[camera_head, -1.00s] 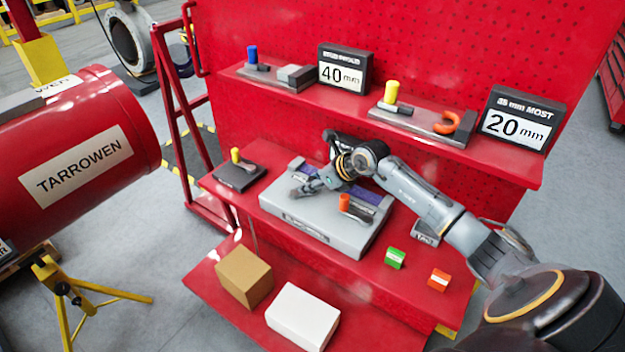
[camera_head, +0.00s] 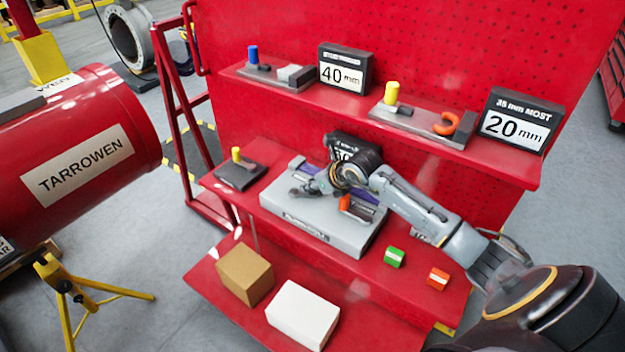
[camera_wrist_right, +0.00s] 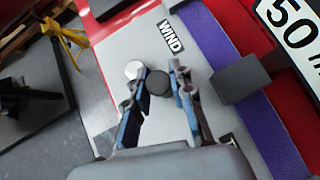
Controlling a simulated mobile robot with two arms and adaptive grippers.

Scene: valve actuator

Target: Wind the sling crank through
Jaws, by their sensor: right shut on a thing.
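The grey winding unit (camera_head: 290,222) sits on the middle red shelf, with a purple sling strap (camera_head: 372,212) along its top. The strap also shows in the right wrist view (camera_wrist_right: 215,40), beside a WIND label (camera_wrist_right: 172,37). My right gripper (camera_head: 303,187) is low over the unit's left part. In the right wrist view its fingers (camera_wrist_right: 160,88) close around a dark round crank knob (camera_wrist_right: 158,80); a light round disc (camera_wrist_right: 134,69) lies just left. The crank arm under the knob is mostly hidden. An orange-handled part (camera_head: 344,202) stands on the unit beside my wrist. My left gripper is out of view.
A small dark plate with a yellow peg (camera_head: 237,156) is left of the unit. Green (camera_head: 393,257) and orange (camera_head: 438,279) blocks lie to the right. The upper shelf carries 40 mm (camera_head: 343,72) and 20 mm (camera_head: 517,127) signs. Two boxes stand below.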

